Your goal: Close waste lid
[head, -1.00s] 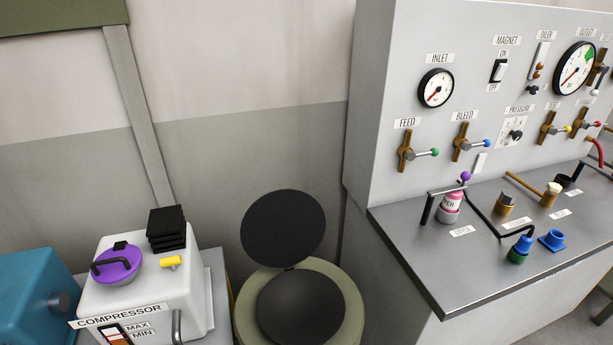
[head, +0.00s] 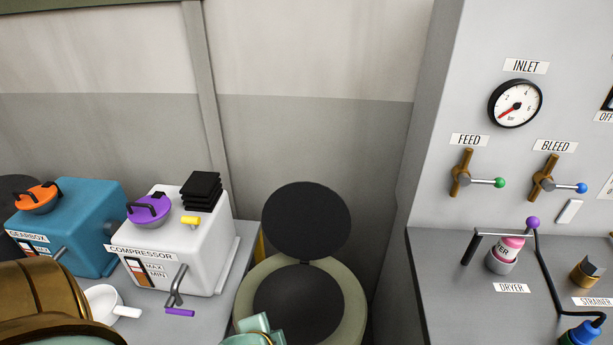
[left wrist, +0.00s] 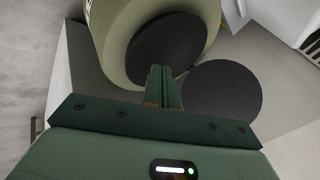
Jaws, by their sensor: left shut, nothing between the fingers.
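The waste bin is a round, pale green drum (head: 349,311) with a dark inside. Its round black lid (head: 306,218) stands open, tilted up at the back of the rim by the hinge. In the left wrist view, the bin (left wrist: 113,52) is at the top and the lid (left wrist: 225,95) is to the right of the fingers. My left gripper (left wrist: 164,70) is shut and empty, in front of the bin mouth and apart from the lid. Part of my left arm shows at the bottom of the head view, in front of the bin. My right gripper is not in view.
The white compressor (head: 190,262) and blue gearbox (head: 85,225) stand on a bench left of the bin, with a white scoop-like cup (head: 105,303). The wall is behind the lid.

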